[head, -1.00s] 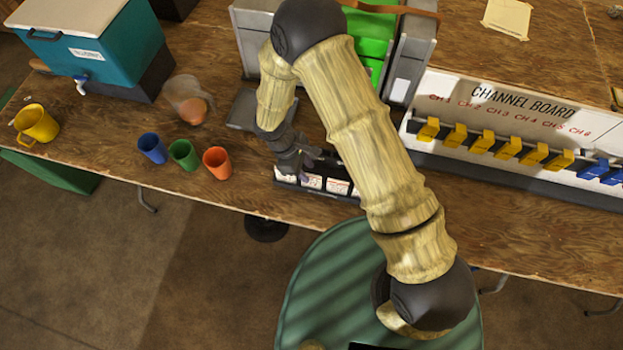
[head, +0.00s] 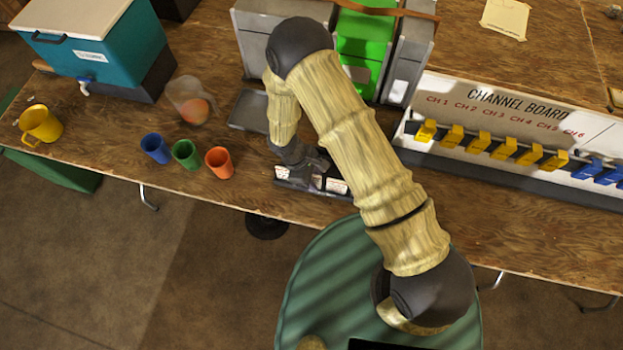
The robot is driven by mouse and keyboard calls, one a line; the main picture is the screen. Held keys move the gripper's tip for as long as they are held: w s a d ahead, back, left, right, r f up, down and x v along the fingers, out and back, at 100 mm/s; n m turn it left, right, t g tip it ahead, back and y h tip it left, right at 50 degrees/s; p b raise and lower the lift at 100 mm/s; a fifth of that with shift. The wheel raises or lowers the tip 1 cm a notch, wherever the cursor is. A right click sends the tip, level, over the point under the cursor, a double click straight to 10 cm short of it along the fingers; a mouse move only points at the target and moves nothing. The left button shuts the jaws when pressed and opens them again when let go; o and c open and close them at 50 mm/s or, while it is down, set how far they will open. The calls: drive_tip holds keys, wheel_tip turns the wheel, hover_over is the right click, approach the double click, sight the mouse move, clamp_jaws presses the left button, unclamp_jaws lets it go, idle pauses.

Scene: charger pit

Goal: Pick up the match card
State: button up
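A dark rack (head: 283,184) near the table's front edge holds a few small white cards with tiny markings. One card (head: 281,172) shows at the left end and another card (head: 337,186) at the right. I cannot tell which is the match card, as the print is too small. My gripper (head: 314,182) is at the middle of the rack, pointing down, and covers part of the cards there. The fingertips are hidden or too small, so I cannot tell whether they are open, or touch or hold a card.
Blue (head: 156,148), green (head: 186,154) and orange (head: 219,162) cups stand left of the rack. A clear jug (head: 190,100), a yellow mug (head: 41,124) and a teal cooler (head: 100,45) are farther left. A grey-and-green machine (head: 364,45) stands behind.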

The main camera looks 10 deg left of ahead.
idle(0.4)
clamp_jaws()
drive_tip(key=shift+r, duration=0.15)
wheel_tip(320, 180, up, 18)
drive_tip(key=b, duration=0.2)
idle(0.3)
idle(0.5)
